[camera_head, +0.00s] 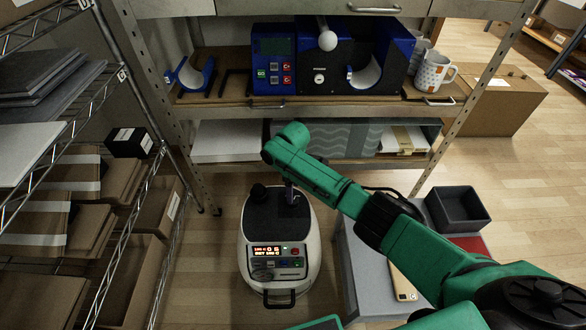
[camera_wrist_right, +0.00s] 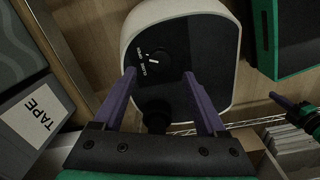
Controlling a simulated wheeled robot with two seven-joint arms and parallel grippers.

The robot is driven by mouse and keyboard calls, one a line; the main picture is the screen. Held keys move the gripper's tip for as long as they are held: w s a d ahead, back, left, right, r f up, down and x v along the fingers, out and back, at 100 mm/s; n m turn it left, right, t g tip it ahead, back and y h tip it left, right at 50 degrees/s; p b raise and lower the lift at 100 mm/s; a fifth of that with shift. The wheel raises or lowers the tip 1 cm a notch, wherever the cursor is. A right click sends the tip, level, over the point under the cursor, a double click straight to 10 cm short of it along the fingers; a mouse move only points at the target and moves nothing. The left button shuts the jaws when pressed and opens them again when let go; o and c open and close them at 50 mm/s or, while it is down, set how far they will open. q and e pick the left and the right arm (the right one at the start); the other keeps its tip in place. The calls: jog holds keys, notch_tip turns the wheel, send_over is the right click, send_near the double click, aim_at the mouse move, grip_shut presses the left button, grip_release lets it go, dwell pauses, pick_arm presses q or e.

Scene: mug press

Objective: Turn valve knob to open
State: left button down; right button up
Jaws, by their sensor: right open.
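A white machine with a black top (camera_head: 277,215) stands on the floor in the head view. The right wrist view shows its black top (camera_wrist_right: 185,75) with a round valve knob (camera_wrist_right: 155,57) marked with open/close lettering and a white pointer line. My right gripper (camera_head: 291,194) reaches down over the top. In the right wrist view its purple fingers (camera_wrist_right: 160,78) are apart, with the knob just beyond and between the tips; contact is not visible. A purple fingertip of my left gripper (camera_wrist_right: 285,101) shows at the right edge there; its opening is hidden.
A black round post (camera_head: 258,191) stands on the machine's top beside my gripper. A lit display panel (camera_head: 279,250) faces front. A shelf with a blue press (camera_head: 330,60) and mugs (camera_head: 432,72) is behind. A grey bin (camera_head: 458,208) is right; a wire rack with boxes is left.

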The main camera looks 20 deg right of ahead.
pick_arm(q)
jog(key=s+f, duration=0.1)
jog(key=s+p, duration=0.1)
jog(key=s, duration=0.1)
jog(key=s+a+f, duration=0.1)
jog(key=s, duration=0.1)
jog(key=shift+f+p, duration=0.3)
jog(key=shift+p, duration=0.1)
pick_arm(e)
notch_tip(320, 180, up, 9)
pick_arm(q)
jog(key=shift+w, duration=0.1)
